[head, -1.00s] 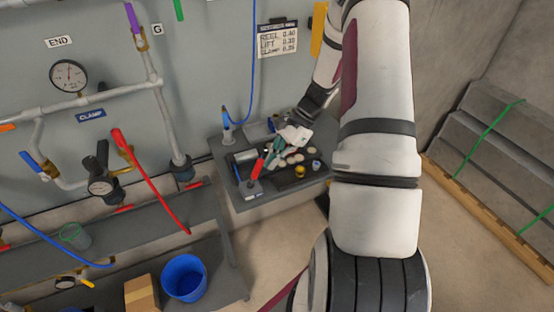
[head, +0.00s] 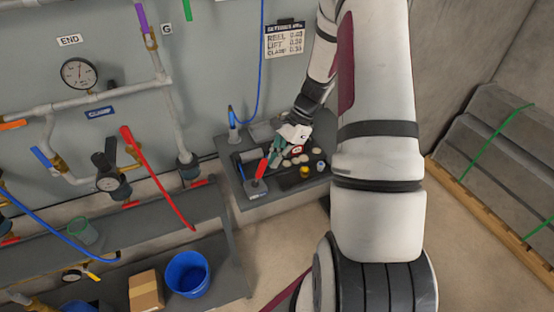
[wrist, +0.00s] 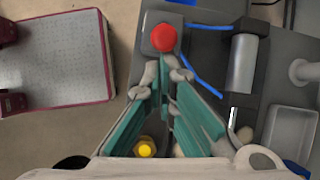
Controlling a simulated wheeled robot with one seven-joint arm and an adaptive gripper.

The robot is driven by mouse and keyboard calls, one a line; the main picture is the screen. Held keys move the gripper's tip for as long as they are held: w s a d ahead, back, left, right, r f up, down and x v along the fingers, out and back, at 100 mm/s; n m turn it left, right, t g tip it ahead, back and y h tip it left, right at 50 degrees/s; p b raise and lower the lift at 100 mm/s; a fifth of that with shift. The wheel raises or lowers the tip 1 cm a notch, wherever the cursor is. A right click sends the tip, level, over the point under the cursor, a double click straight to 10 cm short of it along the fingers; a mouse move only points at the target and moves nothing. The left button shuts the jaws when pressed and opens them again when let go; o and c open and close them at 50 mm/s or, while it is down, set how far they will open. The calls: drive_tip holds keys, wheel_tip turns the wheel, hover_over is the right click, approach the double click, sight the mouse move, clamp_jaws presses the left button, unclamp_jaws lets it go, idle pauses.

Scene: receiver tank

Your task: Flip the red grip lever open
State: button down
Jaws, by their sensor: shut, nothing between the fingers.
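The red grip lever (head: 262,168) stands up at a tilt from a small grey block on the side bench. In the wrist view its red end (wrist: 163,38) appears as a round knob seen nearly end-on, over the grey block (wrist: 150,20). My gripper (head: 273,157) has teal fingers and hangs just right of the lever in the head view. In the wrist view the fingertips (wrist: 167,66) are together and empty, just below the red knob in the picture. I cannot tell whether they touch it.
The bench (head: 228,149) also holds a grey cylinder (wrist: 242,63), a yellow-capped item (wrist: 146,148), pale discs (head: 296,158) and a blue-topped post (head: 233,118). Wall pipes with a red lever (head: 126,135) are at left. A blue bucket (head: 187,274) stands below.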

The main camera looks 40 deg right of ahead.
sight(260, 165)
drive_tip(key=shift+w+a+r+g+h+p, duration=0.2)
drive_tip(key=shift+a+r+h+p, duration=0.1)
drive_tip(key=shift+a+r+h, duration=0.25)
drive_tip(key=shift+w+a+r+g+h+p, duration=0.1)
drive_tip(key=shift+a+r+g+h+p, duration=0.15)
drive_tip(key=shift+a+h, duration=0.5)
drive_tip(key=shift+w+a+r+g+h+p, duration=0.15)
drive_tip(key=shift+w+a+r+h+p, duration=0.1)
drive_tip(key=shift+a+h, duration=0.4)
drive_tip(key=shift+w+a+r+g+h+p, duration=0.15)
drive_tip(key=shift+a+h, duration=0.25)
drive_tip(key=shift+h, duration=0.45)
drive_tip(key=shift+w+a+r, duration=0.1)
drive_tip(key=shift+w+a, duration=0.05)
drive_tip(key=shift+a, duration=0.4)
drive_tip(key=shift+w+a+r, duration=0.1)
drive_tip(key=shift+a, duration=0.4)
drive_tip(key=shift+a+f, duration=0.1)
drive_tip(key=shift+a, duration=0.05)
drive_tip(key=d+r, duration=0.1)
drive_tip(key=d, duration=0.1)
drive_tip(key=d+r, duration=0.1)
drive_tip(key=d, duration=0.1)
drive_tip(key=shift+r+p, duration=0.3)
drive_tip(key=shift+p, duration=0.1)
wheel_tip(260, 165, up, 9)
drive_tip(key=a, duration=0.1)
drive_tip(key=shift+w+a+b, duration=0.25)
drive_tip(key=shift+a+b, duration=0.1)
